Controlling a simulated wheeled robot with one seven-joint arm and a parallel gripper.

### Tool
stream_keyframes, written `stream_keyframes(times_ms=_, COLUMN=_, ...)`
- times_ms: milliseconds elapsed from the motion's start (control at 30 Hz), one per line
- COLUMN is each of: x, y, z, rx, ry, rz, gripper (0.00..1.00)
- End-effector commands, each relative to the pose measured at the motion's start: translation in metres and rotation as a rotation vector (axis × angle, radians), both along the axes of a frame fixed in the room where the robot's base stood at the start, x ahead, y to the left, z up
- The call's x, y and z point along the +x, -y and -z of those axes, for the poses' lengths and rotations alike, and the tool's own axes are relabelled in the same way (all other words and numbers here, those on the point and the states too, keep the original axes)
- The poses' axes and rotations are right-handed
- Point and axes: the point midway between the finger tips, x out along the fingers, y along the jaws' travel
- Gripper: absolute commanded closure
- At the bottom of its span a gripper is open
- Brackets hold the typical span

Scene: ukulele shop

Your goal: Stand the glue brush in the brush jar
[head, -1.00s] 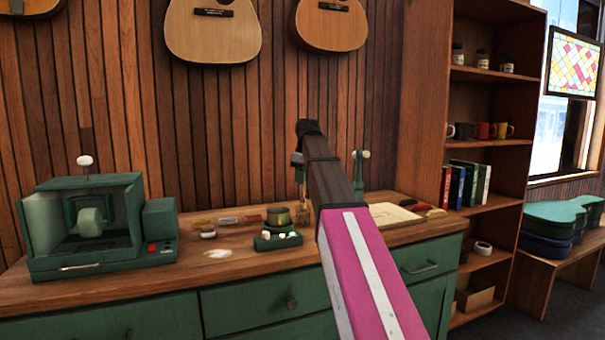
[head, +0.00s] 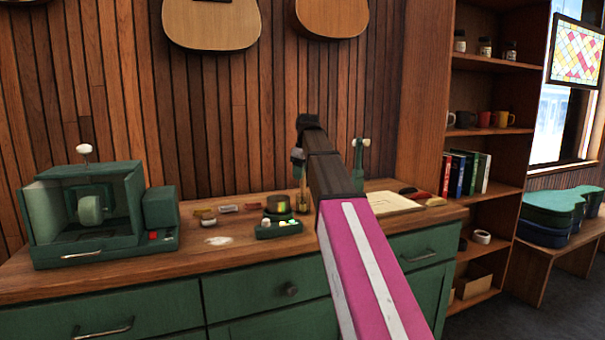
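My gripper (head: 299,157) hangs at the end of my dark arm above the back of the wooden counter, small and partly hidden by my wrist. I cannot tell whether its fingers are open or shut. A thin, light brown upright shape (head: 303,190) shows just below it, beside my arm. It may be the glue brush or part of a jar; I cannot tell which, nor whether the gripper touches it. A squat dark-topped, brownish round container (head: 278,205) stands to its left. I cannot identify the brush jar with certainty.
A green machine (head: 100,215) fills the counter's left. A green tray (head: 278,229) with small pale pieces, several small blocks (head: 229,208) and a white patch (head: 218,240) lie mid-counter. A pale board (head: 397,204) and a green stand with a white knob (head: 360,152) are right of my arm.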

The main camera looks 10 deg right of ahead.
Motion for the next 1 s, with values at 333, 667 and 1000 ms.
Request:
stream_keyframes(times_ms=333, x=0.000, y=0.001, z=-0.006, rx=0.000, ry=0.000, rz=0.000, gripper=0.52)
stream_keyframes(times_ms=667, x=-0.003, y=0.005, z=-0.061, rx=0.000, ry=0.003, rz=0.000, gripper=0.52)
stream_keyframes(times_ms=1000, x=-0.008, y=0.009, z=-0.103, rx=0.000, ry=0.000, rz=0.000, gripper=0.52)
